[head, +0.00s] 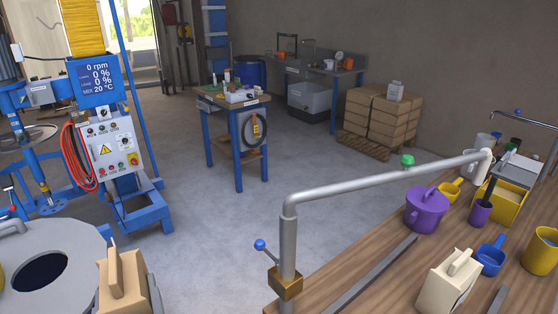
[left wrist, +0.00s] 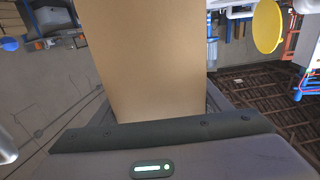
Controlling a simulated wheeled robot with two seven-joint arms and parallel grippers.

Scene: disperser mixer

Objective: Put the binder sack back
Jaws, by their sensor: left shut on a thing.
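A tan, box-shaped sack (head: 124,284) with an upright grip on top stands out at the bottom left of the head view, beside the round grey vessel. In the left wrist view the tan sack (left wrist: 150,60) fills the middle, between the fingers. My left gripper (left wrist: 158,122) is shut on this sack; in the head view I cannot make its fingers out. A paler cream sack (head: 446,282) with a similar grip stands on the wooden bench at the right. My right gripper is not in view.
The grey vessel (head: 75,240) has a dark round opening. A grey pipe arm (head: 385,180) reaches over the wooden bench (head: 345,265). The purple pot (head: 426,211) and several cups stand there. The blue mixer (head: 125,195) is at left. Floor is clear between the mixer and blue table (head: 232,104).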

